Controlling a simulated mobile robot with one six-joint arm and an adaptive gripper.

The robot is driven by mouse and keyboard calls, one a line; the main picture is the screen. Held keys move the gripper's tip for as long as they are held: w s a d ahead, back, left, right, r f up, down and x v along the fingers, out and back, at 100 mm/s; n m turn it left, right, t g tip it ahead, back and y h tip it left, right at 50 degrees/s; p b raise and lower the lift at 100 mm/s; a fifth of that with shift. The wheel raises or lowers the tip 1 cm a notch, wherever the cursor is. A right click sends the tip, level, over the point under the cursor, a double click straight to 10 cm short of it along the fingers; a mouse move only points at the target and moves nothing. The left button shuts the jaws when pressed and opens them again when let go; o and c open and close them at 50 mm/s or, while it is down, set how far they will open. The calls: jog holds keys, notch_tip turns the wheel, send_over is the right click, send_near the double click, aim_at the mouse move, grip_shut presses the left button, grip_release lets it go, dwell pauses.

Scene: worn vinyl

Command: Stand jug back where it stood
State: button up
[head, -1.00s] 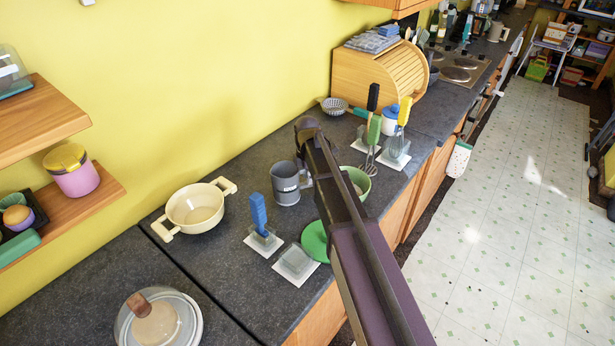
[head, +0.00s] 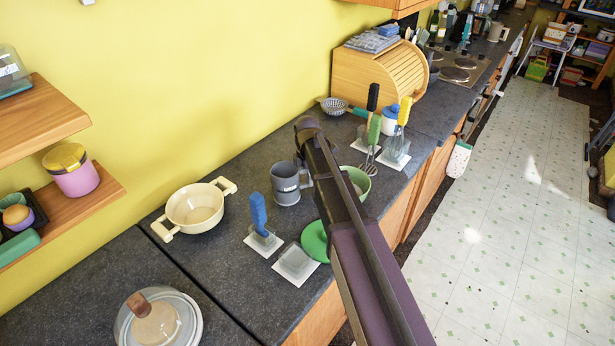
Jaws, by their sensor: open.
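A grey jug (head: 285,183) with a small pale label stands upright on the dark worktop (head: 225,265), left of my arm. A small greyish part shows between the jug and my arm; I cannot tell whether it is the jug's handle or part of my gripper. My arm reaches in from the lower right and covers the worktop just right of the jug. My gripper cannot be made out; my arm seems to hide it.
A cream pot (head: 195,208) stands left of the jug. A blue-handled brush (head: 259,214) in a clear holder, an empty clear holder (head: 296,263) and a green lid (head: 314,241) are in front. A green bowl (head: 362,181) and upright utensils stand right. A bread box (head: 381,72) is behind.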

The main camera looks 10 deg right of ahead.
jog(key=shift+r+p, duration=0.35)
jog(key=shift+r, duration=0.05)
jog(key=shift+r+p, duration=3.5)
jog(key=shift+r, duration=0.15)
